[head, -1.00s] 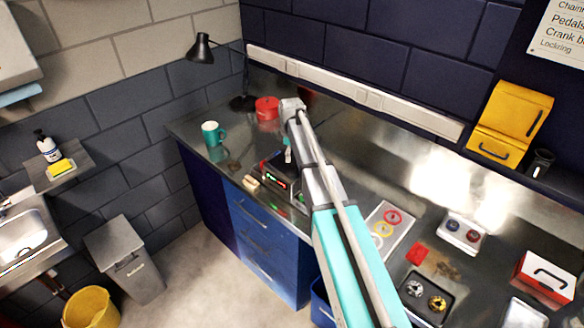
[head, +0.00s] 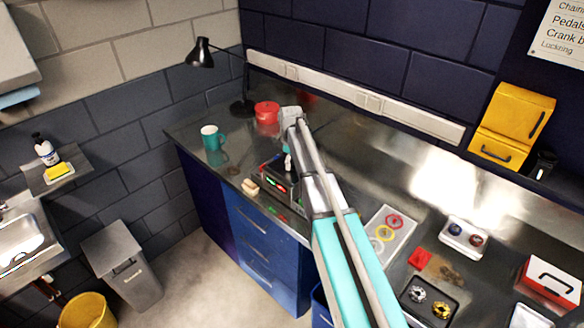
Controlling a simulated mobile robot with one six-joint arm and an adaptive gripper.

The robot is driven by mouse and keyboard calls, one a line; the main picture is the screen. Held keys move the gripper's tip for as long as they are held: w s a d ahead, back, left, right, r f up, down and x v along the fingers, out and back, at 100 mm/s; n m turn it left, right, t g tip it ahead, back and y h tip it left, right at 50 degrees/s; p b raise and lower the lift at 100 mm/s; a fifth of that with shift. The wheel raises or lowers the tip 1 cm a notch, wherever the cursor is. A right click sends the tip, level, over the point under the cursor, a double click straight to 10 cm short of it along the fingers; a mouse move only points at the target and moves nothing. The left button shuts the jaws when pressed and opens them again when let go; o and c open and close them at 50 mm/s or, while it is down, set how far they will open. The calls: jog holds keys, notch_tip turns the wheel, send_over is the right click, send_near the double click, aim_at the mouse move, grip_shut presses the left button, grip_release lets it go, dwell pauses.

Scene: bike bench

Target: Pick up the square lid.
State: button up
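A flat red square piece (head: 420,258), which looks like the square lid, lies on the metal bench to the right of my arm. My gripper (head: 288,163) hangs at the far end of my arm, over or beside a dark box (head: 272,184) with small red and green parts. It is well to the left of the red square and apart from it. The fingers are small and partly hidden by my arm, so I cannot tell whether they are open or hold anything.
A teal mug (head: 212,138), a red round pot (head: 267,112) and a black lamp (head: 200,52) stand at the bench's left end. Trays with rings (head: 385,238) and small parts (head: 428,302) lie right of my arm. A red box (head: 548,282) stands far right.

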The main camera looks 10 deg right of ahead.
grip_shut()
jog(key=shift+r, duration=0.2)
dwell(0.3)
jog(key=shift+r+p, duration=0.75)
jog(key=shift+p, duration=0.2)
jog(key=s+d+r+p, duration=0.3)
jog(key=s+r+p, duration=0.8)
jog(key=s, duration=0.2)
jog(key=shift+s, duration=0.35)
